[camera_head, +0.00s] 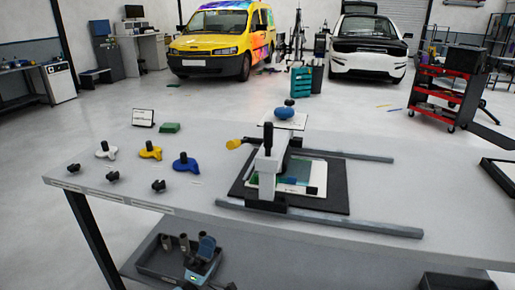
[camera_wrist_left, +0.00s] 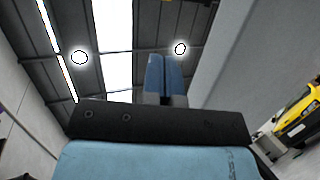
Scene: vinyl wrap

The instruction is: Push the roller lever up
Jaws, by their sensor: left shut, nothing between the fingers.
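The roller device (camera_head: 267,178) stands on the table, a grey and black frame over a dark mat. A lever with a yellow knob (camera_head: 234,144) sticks out from its upper left side. My left gripper (camera_head: 206,243) is low at the bottom of the head view, in front of the table's front edge and well apart from the lever. Its blue fingers (camera_wrist_left: 163,76) are together and empty in the left wrist view, pointing up toward the ceiling. The lever does not show in the left wrist view. My right gripper is not in view.
The table (camera_head: 340,222) has two grey rails beside the device. White, yellow (camera_head: 150,150) and blue (camera_head: 186,162) knobbed tools and several small black knobs lie at its left. A dark tray (camera_head: 150,268) sits below the table. The table's front edge lies between my left gripper and the device.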

